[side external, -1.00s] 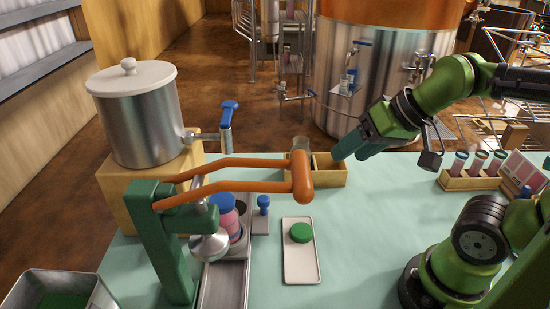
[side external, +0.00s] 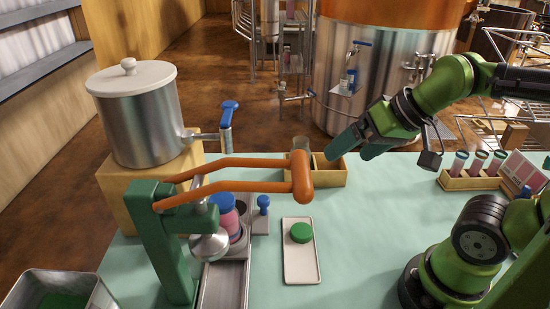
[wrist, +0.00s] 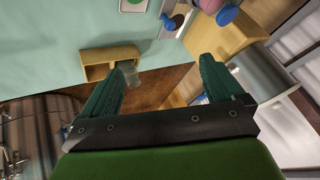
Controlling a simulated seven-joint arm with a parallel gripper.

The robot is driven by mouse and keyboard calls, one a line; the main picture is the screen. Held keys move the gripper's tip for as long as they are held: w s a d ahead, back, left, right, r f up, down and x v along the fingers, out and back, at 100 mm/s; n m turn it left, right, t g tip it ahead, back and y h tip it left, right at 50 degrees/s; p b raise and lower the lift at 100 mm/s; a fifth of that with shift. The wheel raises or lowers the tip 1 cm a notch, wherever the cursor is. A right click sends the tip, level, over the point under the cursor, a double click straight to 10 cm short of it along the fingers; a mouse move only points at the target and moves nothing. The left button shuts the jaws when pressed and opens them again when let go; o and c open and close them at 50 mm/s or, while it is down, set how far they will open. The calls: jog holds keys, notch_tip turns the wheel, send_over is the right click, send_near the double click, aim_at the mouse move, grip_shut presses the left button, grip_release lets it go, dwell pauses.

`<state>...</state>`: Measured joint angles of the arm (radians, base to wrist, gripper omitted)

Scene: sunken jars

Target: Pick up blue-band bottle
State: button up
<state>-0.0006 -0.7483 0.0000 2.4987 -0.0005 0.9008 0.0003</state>
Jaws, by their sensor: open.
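A bottle with a blue top and a pink-and-blue body (side external: 225,211) stands upright in a metal holder on the left, behind the round metal head of a lever press. The press hides its lower part. It appears to be the blue-band bottle. In the wrist view, a blue round top with pink beside it (wrist: 227,14) shows at the upper edge. My gripper (side external: 359,153) is open and empty, above the back edge of the table and well to the right of the bottle. Its spread fingers also show in the wrist view (wrist: 168,66).
The press's orange lever arms (side external: 240,188) reach over the bottle area. A wooden box (side external: 331,172) with a clear glass (side external: 300,161) stands below my gripper. A white tray (side external: 300,265) holds a green disc (side external: 301,232). A blue-topped piece (side external: 263,204) stands beside the bottle. The table's right-centre is clear.

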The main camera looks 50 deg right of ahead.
jog(key=w+a+g, duration=0.3)
jog(key=w+a, duration=0.1)
jog(key=w, duration=0.2)
jog(key=n+g+h, duration=0.2)
jog(key=g, duration=0.2)
send_over(225, 217)
jog(key=w+d, duration=0.1)
jog(key=f, duration=0.8)
jog(key=shift+w+d+f, duration=0.2)
jog(key=shift+f, duration=0.1)
jog(key=shift+a+f, duration=0.2)
jog(key=shift+f, duration=0.4)
notch_tip(225, 217, down, 7)
jog(key=shift+w+r, duration=0.15)
jog(key=shift+r, duration=0.1)
jog(key=c, duration=1.3)
